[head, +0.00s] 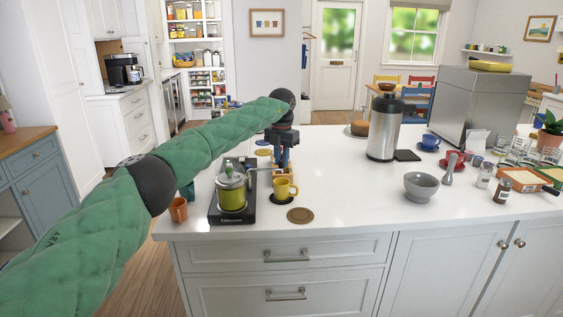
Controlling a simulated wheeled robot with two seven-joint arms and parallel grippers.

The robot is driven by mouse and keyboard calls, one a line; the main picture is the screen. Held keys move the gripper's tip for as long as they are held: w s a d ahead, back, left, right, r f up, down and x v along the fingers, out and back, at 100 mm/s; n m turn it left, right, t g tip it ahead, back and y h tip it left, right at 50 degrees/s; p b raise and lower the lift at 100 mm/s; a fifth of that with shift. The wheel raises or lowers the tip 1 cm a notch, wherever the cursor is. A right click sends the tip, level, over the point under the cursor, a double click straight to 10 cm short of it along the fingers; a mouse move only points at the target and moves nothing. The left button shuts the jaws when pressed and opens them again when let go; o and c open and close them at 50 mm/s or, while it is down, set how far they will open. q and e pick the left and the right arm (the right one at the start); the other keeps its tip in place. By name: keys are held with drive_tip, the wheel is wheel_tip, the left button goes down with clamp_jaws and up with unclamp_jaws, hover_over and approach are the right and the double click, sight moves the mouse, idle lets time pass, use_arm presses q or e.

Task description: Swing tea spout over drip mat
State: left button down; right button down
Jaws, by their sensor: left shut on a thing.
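My left gripper points down and is shut, apparently on the outer end of this spout arm; the exact contact is too small to see. My right gripper is out of view.
A brown round coaster (300,215) lies in front of the mug, and an orange cup (179,210) stands left of the base. A tall steel dispenser (383,130), black square mat (408,155) and grey bowl (420,187) are right. The counter between is clear.

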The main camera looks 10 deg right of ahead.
use_arm(q)
drive_tip(key=shift+w+r, duration=0.1)
drive_tip(key=shift+r, duration=0.05)
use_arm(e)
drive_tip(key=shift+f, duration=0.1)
use_arm(q)
drive_tip(key=c, duration=1.6)
unclamp_jaws()
drive_tip(key=o, duration=0.3)
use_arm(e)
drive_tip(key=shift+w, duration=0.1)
use_arm(q)
wheel_tip(320, 180, up, 6)
drive_tip(key=shift+r+b, duration=0.25)
drive_tip(key=shift+b, duration=0.6)
drive_tip(key=shift+r, duration=0.5)
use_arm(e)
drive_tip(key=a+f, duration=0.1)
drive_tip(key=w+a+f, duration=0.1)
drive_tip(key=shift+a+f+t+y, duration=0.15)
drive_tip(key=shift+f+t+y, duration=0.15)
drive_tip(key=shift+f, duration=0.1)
